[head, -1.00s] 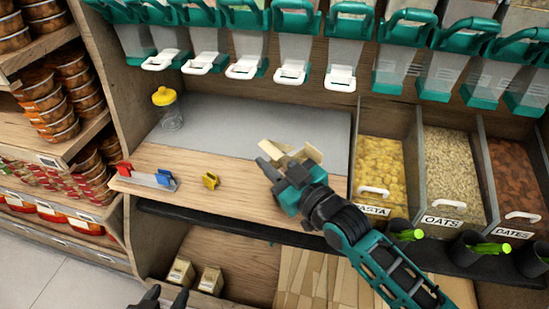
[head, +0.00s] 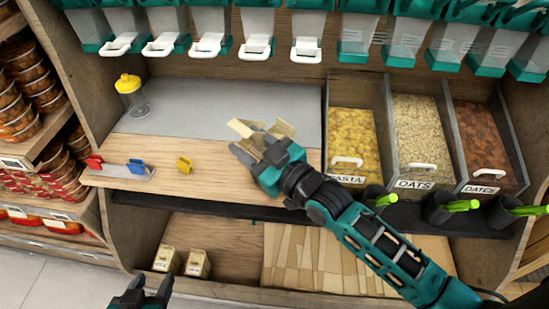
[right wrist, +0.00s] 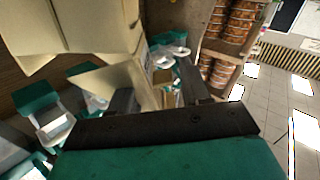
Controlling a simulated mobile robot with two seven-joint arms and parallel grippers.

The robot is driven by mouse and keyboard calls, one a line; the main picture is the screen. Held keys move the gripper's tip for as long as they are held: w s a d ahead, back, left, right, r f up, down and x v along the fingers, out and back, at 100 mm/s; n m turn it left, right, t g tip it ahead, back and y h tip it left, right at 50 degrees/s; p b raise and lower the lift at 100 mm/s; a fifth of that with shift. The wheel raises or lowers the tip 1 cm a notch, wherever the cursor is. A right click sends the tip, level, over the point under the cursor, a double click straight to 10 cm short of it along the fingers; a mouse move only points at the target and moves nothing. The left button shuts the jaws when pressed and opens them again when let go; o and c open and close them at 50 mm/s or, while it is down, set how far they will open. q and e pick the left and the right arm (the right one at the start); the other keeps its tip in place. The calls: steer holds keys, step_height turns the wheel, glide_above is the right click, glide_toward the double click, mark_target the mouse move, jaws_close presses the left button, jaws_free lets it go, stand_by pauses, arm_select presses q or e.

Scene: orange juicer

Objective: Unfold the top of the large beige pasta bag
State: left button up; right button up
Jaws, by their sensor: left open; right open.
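The large beige pasta bag (head: 277,129) stands on the wooden counter, mostly hidden behind my right gripper; its top shows as angled beige flaps. In the right wrist view the bag (right wrist: 95,25) fills the upper left, and a beige flap (right wrist: 105,85) reaches down beside the left-hand finger. I cannot tell whether they touch. My left gripper (head: 146,290) is open and empty at the bottom left, below the counter.
Bins of pasta (head: 346,177), oats and dates stand right. Dispensers hang above. Small packages (head: 198,263) and flat bags (head: 310,255) lie below.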

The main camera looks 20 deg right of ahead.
steer(key=v, duration=1.1)
steer(key=shift+s, duration=0.3)
steer(key=shift+d+p, duration=0.1)
steer(key=shift+p, duration=0.2)
